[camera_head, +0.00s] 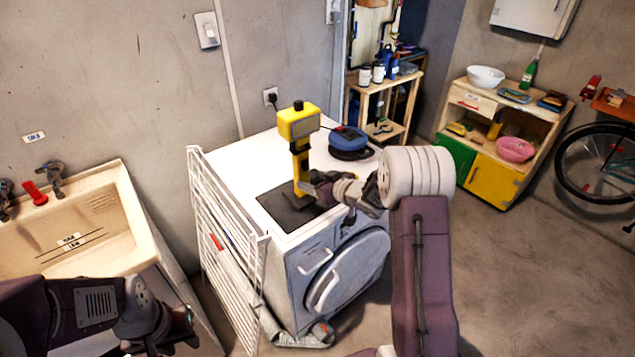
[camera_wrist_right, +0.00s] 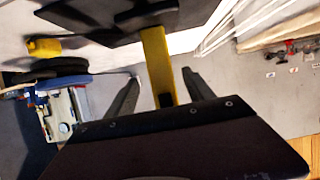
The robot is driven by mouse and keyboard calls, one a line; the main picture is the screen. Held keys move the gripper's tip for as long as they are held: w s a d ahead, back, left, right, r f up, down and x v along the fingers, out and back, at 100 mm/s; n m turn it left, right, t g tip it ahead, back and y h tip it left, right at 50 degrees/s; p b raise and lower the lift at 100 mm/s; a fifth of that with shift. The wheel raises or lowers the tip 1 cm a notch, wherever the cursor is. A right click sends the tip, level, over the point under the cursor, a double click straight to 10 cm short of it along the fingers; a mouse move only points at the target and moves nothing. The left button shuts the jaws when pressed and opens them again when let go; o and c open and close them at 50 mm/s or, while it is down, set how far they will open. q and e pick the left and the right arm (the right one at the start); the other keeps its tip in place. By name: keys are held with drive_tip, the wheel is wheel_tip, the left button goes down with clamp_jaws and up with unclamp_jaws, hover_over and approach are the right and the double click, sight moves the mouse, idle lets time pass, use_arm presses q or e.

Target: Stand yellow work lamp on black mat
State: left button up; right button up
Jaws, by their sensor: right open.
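The yellow work lamp (camera_head: 299,126) is upright over the black mat (camera_head: 282,213) on the white washing machine. Its lower end appears to meet the mat, though the contact itself is hard to see. My right gripper (camera_head: 313,187) is beside the lower part of the lamp's post. In the right wrist view, the yellow post (camera_wrist_right: 155,50) runs between the two spread fingers of my right gripper (camera_wrist_right: 160,77), with gaps on both sides. My left gripper (camera_head: 178,335) is low at the left, away from the lamp; its fingers are unclear.
A blue round object (camera_head: 348,142) sits on the machine behind and right of the lamp. A white drying rack (camera_head: 222,245) leans along the machine's left side, beside a sink (camera_head: 85,225). A shelf cabinet (camera_head: 500,135) and a bicycle wheel (camera_head: 590,165) stand at the right.

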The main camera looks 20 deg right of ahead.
drive_tip(key=shift+v, duration=0.95)
drive_tip(key=s+a+f+m+g+h, duration=0.2)
drive_tip(key=s+g, duration=0.3)
drive_tip(key=s, duration=1)
drive_tip(key=s+a+f+m+g+h+p, duration=0.1)
drive_tip(key=s+g, duration=0.5)
drive_tip(key=s, duration=1)
drive_tip(key=shift+a+f+m+g+h, duration=0.3)
drive_tip(key=shift+a+f+m+h, duration=0.4)
drive_tip(key=shift+f, duration=0.4)
